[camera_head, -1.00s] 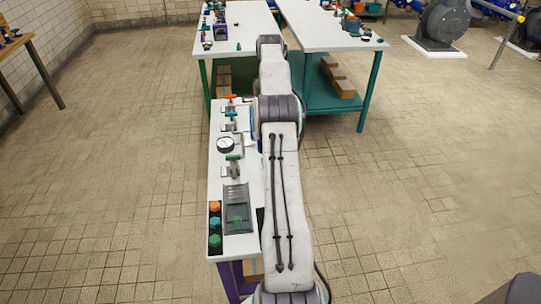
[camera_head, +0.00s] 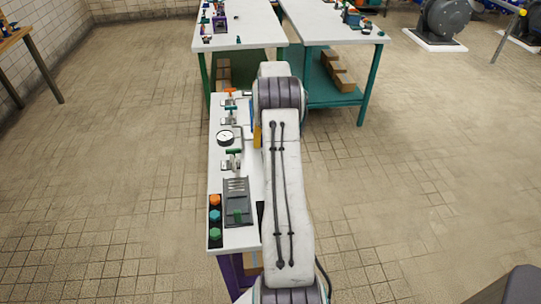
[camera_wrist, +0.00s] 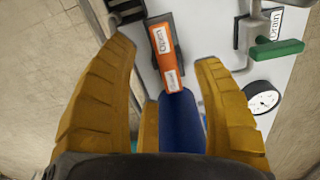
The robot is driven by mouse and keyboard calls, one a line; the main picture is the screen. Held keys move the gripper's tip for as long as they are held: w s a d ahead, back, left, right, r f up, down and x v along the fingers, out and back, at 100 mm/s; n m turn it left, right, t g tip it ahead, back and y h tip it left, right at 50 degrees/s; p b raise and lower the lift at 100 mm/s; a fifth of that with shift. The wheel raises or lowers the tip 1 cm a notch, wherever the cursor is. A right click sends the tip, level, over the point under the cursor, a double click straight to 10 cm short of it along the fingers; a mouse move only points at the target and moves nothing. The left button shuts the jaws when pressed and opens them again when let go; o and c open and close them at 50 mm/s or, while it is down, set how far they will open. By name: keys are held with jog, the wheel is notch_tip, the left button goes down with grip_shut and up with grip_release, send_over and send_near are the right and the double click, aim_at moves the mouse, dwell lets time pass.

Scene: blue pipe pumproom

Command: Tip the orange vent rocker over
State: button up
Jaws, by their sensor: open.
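In the wrist view, an orange piece (camera_wrist: 164,50) with white labels stands on a dark plate, with a thick blue part (camera_wrist: 182,122) below it in the picture. The label text is too small to read surely, so I cannot confirm that it is the vent rocker. My gripper (camera_wrist: 165,57) is open, its yellow fingers on either side of the orange piece, with gaps showing. I cannot tell how far above it they are. In the head view, my arm hides most of the gripper; only a yellow bit (camera_head: 257,135) shows.
The white bench (camera_head: 245,240) carries a gauge (camera_head: 225,138), a green-handled valve (camera_head: 234,153), an orange-handled one (camera_head: 229,91) and a button box (camera_head: 214,222). A green handle (camera_wrist: 275,50) is right of my fingers. The floor (camera_head: 420,190) on the right is clear.

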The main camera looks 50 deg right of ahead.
jog(key=shift+f+p, duration=0.3)
jog(key=shift+f, duration=2.5)
